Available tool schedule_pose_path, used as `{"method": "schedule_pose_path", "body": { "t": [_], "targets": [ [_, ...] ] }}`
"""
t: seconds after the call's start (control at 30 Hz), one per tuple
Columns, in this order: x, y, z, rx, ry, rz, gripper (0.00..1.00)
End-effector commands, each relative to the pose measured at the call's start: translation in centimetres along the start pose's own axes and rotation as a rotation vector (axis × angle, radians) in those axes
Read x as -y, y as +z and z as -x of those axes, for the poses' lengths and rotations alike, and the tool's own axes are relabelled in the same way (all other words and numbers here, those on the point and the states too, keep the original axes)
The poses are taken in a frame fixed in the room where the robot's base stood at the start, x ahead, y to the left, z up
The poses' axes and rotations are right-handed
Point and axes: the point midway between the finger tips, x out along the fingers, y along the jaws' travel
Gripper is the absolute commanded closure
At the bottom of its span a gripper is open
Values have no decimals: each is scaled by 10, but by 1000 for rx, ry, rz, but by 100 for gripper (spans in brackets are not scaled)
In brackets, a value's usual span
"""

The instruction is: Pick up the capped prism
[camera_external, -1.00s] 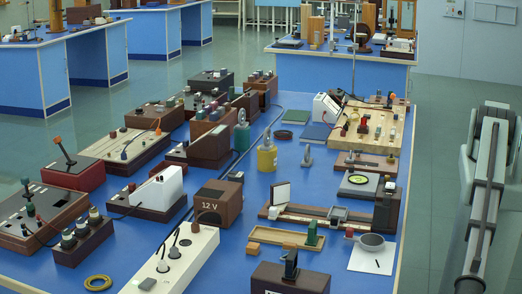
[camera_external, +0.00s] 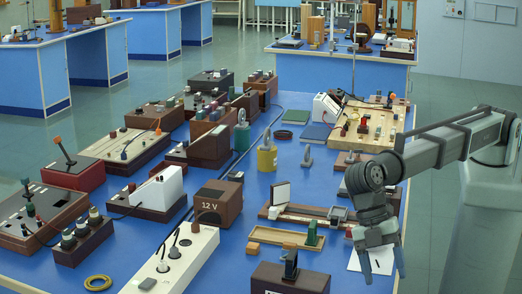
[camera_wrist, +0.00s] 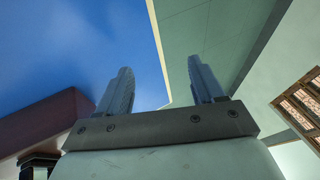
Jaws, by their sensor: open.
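I cannot tell for sure which object is the capped prism. A small upright green block (camera_external: 311,234) stands at the right end of a shallow wooden tray (camera_external: 270,238). A dark upright piece (camera_external: 290,263) stands on a dark box (camera_external: 275,281) at the front edge. My gripper (camera_external: 384,275) hangs over the table's front right corner, right of both, fingers pointing down. It is open and empty. In the wrist view its two fingers (camera_wrist: 159,66) stand apart, with blue table and floor beyond them. No prism shows clearly there.
A 12 V box (camera_external: 210,203) and a long white socket strip (camera_external: 180,258) stand left of the tray. A rail with a white screen (camera_external: 281,194) lies behind it. White paper (camera_external: 357,262) lies partly behind my gripper.

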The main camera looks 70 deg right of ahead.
Motion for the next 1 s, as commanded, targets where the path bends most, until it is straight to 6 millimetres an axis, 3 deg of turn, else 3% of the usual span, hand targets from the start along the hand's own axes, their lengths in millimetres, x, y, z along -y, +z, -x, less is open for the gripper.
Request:
{"method": "schedule_pose_path", "body": {
  "t": [0.03, 0.1, 0.3, 0.4, 0.5, 0.67, 1.0],
  "targets": [
    [-26, -5, 21, 24, 47, 12, 32],
    [-61, -2, 50, 73, 118, 33, 32],
    [-147, 16, 140, 228, 295, 59, 32],
    [-172, 26, 173, 288, 346, 59, 32],
    [-185, 33, 191, 321, 373, 56, 32],
    [-191, 38, 192, 337, 383, 56, 32],
    [-208, 54, 147, 335, 381, 55, 32]
  ]
}}
